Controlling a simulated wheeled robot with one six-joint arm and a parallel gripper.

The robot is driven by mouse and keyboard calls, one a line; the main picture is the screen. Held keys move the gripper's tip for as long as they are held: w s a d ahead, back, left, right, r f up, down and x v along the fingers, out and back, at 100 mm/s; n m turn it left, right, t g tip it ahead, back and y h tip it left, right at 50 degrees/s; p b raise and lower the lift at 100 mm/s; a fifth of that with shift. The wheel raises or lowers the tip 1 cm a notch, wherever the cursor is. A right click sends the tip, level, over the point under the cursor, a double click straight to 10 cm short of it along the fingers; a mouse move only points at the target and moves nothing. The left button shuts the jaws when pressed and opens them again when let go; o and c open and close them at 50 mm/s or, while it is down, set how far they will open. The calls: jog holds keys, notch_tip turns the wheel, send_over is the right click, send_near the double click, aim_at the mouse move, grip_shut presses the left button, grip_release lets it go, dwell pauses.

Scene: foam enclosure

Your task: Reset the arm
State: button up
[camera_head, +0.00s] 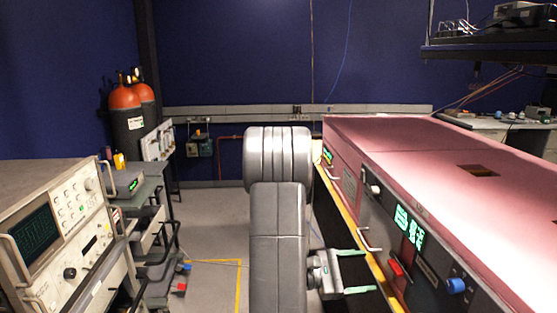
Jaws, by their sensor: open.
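My arm (278,225) rises in grey metallic segments at the centre of the head view. My gripper (357,271) sticks out to the right from behind the lower segment. Its two pale green-tipped fingers point right and are spread apart, with nothing between them. The gripper is just left of the front of the pink-topped enclosure (403,145). I cannot tell whether the fingers touch the panel.
The enclosure's front carries a green display (408,228), a blue knob (456,285) and a red switch (395,267). An instrument rack (70,235) stands at left. Gas cylinders (127,118) stand behind. Grey floor (212,240) is free left of my arm.

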jog(key=shift+s+a+b, duration=0.2)
jog(key=shift+a+b, duration=0.15)
jog(key=shift+a, duration=1.8)
